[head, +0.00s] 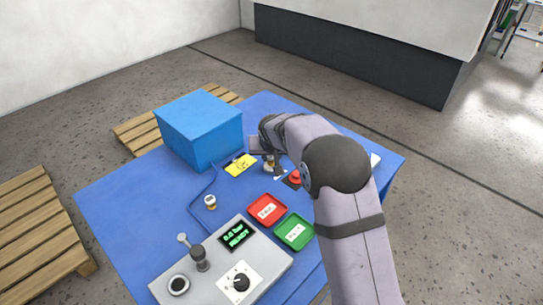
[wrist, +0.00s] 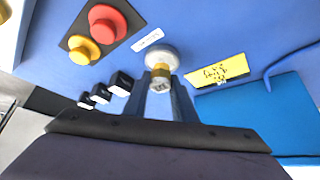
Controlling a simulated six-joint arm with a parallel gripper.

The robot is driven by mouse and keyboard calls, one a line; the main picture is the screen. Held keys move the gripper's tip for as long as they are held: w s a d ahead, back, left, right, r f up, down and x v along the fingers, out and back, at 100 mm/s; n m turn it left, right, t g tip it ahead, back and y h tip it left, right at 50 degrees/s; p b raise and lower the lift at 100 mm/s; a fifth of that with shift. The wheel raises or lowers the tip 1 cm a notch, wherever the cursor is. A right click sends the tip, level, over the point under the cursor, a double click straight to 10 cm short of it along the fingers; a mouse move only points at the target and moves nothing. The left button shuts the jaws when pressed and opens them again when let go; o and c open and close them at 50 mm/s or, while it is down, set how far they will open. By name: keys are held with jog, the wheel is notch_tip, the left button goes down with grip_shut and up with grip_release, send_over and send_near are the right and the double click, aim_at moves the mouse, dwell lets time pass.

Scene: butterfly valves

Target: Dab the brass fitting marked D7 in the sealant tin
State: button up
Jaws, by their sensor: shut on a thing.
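My gripper (wrist: 160,100) is shut on a small brass fitting (wrist: 161,72), which shows between the fingertips in the wrist view. Its D7 mark cannot be read. A round pale grey thing (wrist: 162,52), which looks like the sealant tin, lies right beyond the fitting's end and is partly covered by it. Whether they touch cannot be told. In the head view my gripper (head: 271,158) is over the mat's middle, with the fitting and tin small and partly hidden there. Another small brass piece with a white top (head: 210,202) stands apart on the mat.
A red button (wrist: 107,22) and a yellow button (wrist: 84,50) sit beside a white label (wrist: 147,39). A yellow note (head: 241,165) lies near a blue box (head: 200,128). A red tray (head: 267,209), a green tray (head: 295,232) and a grey control panel (head: 205,278) are nearer.

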jog(key=shift+f+b, duration=0.55)
jog(key=shift+f, duration=0.05)
dwell(1.9)
jog(key=shift+r, duration=0.15)
jog(key=shift+r+p, duration=2.4)
jog(key=shift+r, duration=1.05)
jog(key=shift+s+d+r, duration=0.1)
jog(key=shift+d+r, duration=0.05)
jog(key=shift+r, duration=0.05)
jog(key=s+d+r+p, duration=0.6)
jog(key=s+p, duration=0.2)
jog(key=s, duration=0.2)
jog(key=s+d+r+p, duration=0.6)
jog(key=s+r+p, duration=0.1)
jog(key=s+p, duration=0.2)
jog(key=shift+s+d+p, duration=0.25)
jog(key=shift+s+p, duration=0.05)
jog(key=shift+s, duration=0.55)
